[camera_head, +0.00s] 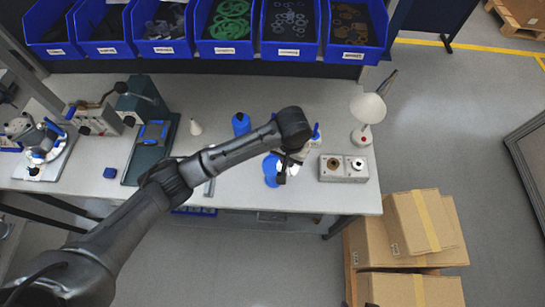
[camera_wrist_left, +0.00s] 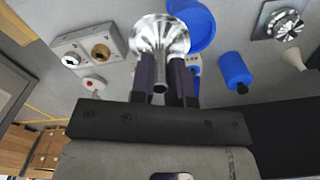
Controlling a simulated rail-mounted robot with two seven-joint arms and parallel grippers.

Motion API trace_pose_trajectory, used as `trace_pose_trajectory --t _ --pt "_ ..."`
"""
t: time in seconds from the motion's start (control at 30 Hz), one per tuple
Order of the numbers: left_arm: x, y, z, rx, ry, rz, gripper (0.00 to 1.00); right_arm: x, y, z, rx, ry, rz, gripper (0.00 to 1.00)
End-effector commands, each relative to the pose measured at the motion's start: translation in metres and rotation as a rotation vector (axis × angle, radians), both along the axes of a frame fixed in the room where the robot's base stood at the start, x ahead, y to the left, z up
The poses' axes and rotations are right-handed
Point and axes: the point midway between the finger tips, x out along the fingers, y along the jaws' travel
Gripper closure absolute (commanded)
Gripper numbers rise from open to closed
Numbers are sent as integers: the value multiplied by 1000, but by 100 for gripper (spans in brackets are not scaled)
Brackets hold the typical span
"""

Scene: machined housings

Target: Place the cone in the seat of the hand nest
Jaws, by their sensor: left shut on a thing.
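My left gripper (camera_wrist_left: 164,88) is shut on a shiny metal cone (camera_wrist_left: 160,38), whose wide flared end points away from the palm. In the head view this gripper (camera_head: 281,176) is over the right part of the bench, partly hidden by its own arm. A light grey block with two round seats, which looks like the hand nest (camera_head: 343,168), lies to its right on the bench. In the wrist view the block (camera_wrist_left: 85,50) is left of the cone and apart from it. One seat has a brass-coloured ring, the other a dark centre. My right gripper is not in view.
A blue round piece (camera_head: 270,170) is beside the gripper. A blue bottle-like part (camera_head: 241,124) and a small white cone-shaped piece (camera_head: 195,127) stand farther left. A white lamp (camera_head: 367,108) stands behind the block. Blue bins (camera_head: 227,47) line the back. Cartons (camera_head: 415,225) stand right of the bench.

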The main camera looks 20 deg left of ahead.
Motion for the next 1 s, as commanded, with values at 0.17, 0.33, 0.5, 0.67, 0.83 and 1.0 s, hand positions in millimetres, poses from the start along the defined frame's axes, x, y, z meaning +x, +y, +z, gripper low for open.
trace_pose_trajectory --t 0.17,0.33,0.5,0.67,0.83,1.0 --pt "12 32 -19 2 1 3 100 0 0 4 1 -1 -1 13" --pt "19 49 -31 0 -1 1 100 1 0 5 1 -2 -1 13" --pt "21 55 -35 0 -1 -1 100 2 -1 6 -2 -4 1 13" --pt "20 55 -52 1 2 0 100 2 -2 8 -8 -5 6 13" --pt "20 55 -71 0 1 -1 100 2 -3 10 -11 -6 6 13" --pt "21 55 -75 -1 -2 -2 100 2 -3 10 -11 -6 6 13"
